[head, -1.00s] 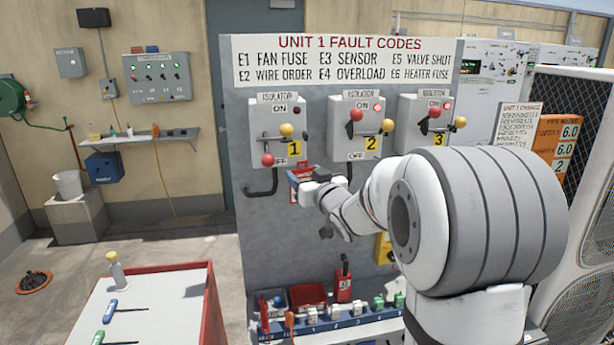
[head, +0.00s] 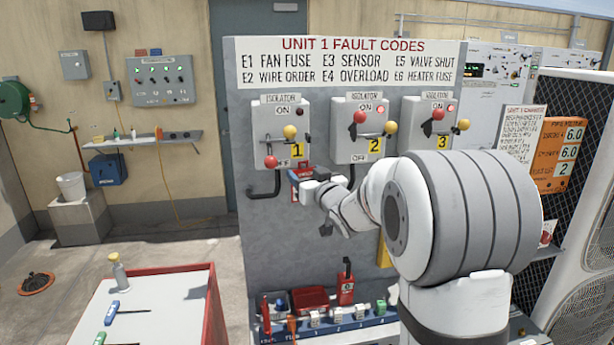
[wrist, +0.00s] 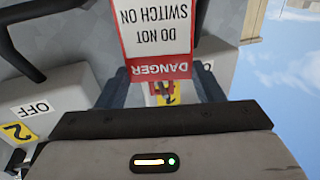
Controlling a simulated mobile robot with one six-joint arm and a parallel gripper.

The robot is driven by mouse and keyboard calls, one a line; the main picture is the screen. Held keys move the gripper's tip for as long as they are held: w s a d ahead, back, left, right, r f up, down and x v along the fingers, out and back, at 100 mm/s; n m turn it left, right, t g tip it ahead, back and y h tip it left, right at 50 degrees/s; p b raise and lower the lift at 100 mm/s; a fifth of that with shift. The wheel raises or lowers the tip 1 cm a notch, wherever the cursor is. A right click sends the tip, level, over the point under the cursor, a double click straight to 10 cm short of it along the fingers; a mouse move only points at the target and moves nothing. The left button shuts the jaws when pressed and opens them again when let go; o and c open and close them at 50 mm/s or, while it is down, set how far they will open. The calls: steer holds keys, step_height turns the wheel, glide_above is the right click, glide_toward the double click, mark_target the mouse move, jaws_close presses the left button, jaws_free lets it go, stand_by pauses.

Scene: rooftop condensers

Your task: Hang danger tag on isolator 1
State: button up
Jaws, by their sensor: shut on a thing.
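Isolator 1 (head: 267,140) is a grey box at the panel's upper left. Its red knob (head: 271,162) is down by OFF, its yellow knob (head: 290,131) sits higher, and its lamp looks dark. My gripper (head: 298,176) is shut on the red and white danger tag (head: 305,193), just right of and below isolator 1. In the wrist view the danger tag (wrist: 157,38) appears upside down between the two fingers (wrist: 160,88), reading "DO NOT SWITCH ON". The tag looks apart from the isolator. Its far end is cut off in the wrist view.
Isolator 2 (head: 345,140) and isolator 3 (head: 414,138) stand to the right, red knobs up by ON, lamps lit. A black hook-shaped pipe (head: 264,190) juts below isolator 1. A shelf with a red bin (head: 310,298) and small parts lies below.

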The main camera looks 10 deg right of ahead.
steer(key=o, duration=1.1)
steer(key=shift+s, duration=0.1)
steer(key=s+d+f+m+g+h+b, duration=0.1)
steer(key=s+d+f+g+h, duration=0.15)
steer(key=s, duration=0.55)
steer(key=s+d+f+m+g+h+b, duration=0.1)
steer(key=s+d+f+m+g+h, duration=0.15)
steer(key=s, duration=0.45)
steer(key=s+a+f+g, duration=0.2)
steer(key=s+f+g, duration=0.3)
steer(key=s, duration=0.7)
steer(key=s+a+f+g, duration=0.3)
steer(key=s+f, duration=0.3)
steer(key=s, duration=0.6)
steer(key=shift+s+f+n+g+y, duration=0.3)
steer(key=shift+s+n+g, duration=0.15)
steer(key=shift+g, duration=0.45)
steer(key=shift+w+a+r, duration=0.1)
